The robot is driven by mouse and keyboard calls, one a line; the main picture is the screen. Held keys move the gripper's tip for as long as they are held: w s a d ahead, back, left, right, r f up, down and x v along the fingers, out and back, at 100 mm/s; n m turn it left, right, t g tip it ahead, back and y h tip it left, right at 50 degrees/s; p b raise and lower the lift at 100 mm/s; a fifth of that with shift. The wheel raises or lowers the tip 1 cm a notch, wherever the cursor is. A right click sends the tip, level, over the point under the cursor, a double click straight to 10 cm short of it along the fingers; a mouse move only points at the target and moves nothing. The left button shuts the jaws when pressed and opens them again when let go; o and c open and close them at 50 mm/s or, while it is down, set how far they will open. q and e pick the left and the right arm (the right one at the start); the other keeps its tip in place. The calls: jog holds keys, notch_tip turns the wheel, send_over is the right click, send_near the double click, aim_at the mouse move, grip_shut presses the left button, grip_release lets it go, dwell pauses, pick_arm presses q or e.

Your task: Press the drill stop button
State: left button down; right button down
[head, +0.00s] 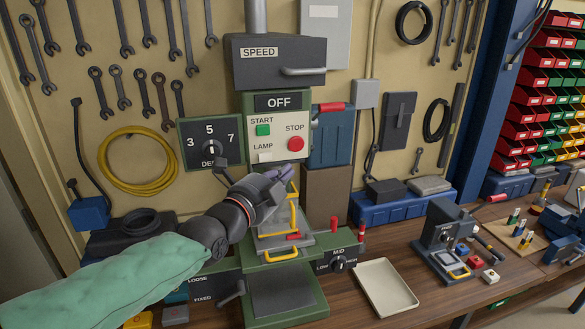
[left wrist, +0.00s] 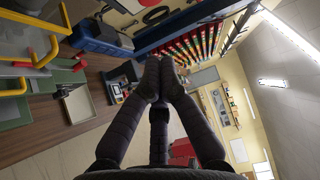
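The drill stop button (head: 296,144) is a round red button on the drill's pale panel, under the word STOP. The green start button (head: 263,130) is to its left, and the dark display (head: 279,101) above reads OFF. My left gripper (head: 284,174) is in front of the drill, a little below the stop button and apart from it in the picture. My right gripper is not in view.
A yellow guard frame (head: 293,213) stands over the drill's table just below my left gripper. A dial plate (head: 210,142) is left of the panel. A shallow pale tray (head: 386,288) and a small grey machine (head: 446,240) are on the bench to the right.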

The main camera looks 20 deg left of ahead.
pick_arm(q)
jog(key=s, duration=0.2)
jog(key=shift+s+a+f, duration=0.1)
jog(key=shift+s+a, duration=0.2)
jog(key=shift+a, duration=0.05)
